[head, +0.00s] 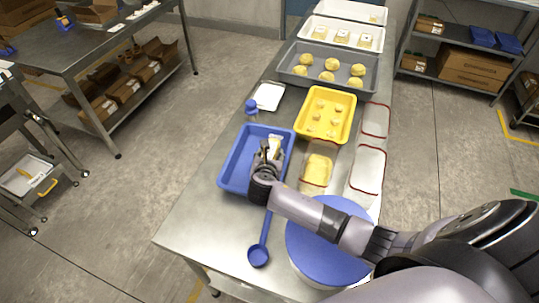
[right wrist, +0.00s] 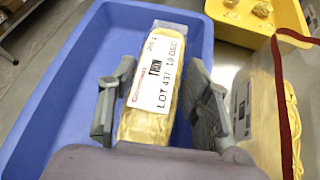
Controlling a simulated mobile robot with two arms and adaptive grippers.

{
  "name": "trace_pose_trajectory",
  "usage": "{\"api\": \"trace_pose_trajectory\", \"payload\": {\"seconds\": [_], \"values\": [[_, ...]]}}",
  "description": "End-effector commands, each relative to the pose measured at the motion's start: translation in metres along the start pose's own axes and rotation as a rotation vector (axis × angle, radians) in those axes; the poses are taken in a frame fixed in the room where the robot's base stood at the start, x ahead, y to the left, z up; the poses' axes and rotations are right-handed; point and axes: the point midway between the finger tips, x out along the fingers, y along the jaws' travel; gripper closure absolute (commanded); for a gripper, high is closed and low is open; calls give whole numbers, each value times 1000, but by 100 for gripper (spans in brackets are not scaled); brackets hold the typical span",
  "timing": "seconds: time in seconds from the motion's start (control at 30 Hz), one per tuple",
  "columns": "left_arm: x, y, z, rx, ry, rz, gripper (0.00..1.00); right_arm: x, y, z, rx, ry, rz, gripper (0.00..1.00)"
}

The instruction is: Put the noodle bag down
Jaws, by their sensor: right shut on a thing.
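The noodle bag (right wrist: 145,125) is yellow with a white printed label and sits between the two fingers of my right gripper (right wrist: 160,112). In the head view, the right gripper (head: 266,160) is over the blue tray (head: 238,165), with the pale top of the bag (head: 275,141) showing past the fingers. The blue tray (right wrist: 58,105) lies around and below the bag in the right wrist view. Whether the bag touches the tray floor cannot be told. My left gripper is out of view.
Right of the blue tray lies another clear noodle bag (head: 318,170), near red-rimmed clear packs (head: 367,170). A yellow tray (head: 339,92) of small pieces stands behind. A blue ladle (head: 258,256), a blue-lidded round container (head: 320,250) and a blue-capped bottle (head: 251,109) are nearby.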

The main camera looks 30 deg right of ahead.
Motion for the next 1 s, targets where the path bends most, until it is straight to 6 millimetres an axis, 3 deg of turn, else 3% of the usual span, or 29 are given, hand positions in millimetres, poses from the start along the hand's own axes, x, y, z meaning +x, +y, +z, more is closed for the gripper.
{"api": "trace_pose_trajectory", "payload": {"seconds": [0.73,0.77,0.87,1.0], "values": [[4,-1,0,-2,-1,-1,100,6,-1,-9,2,-2,2,100],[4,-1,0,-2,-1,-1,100,6,-1,-10,1,0,1,53],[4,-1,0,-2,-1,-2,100,6,-1,-10,1,0,1,47],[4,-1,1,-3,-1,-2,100,6,-2,-10,0,0,0,46]]}}
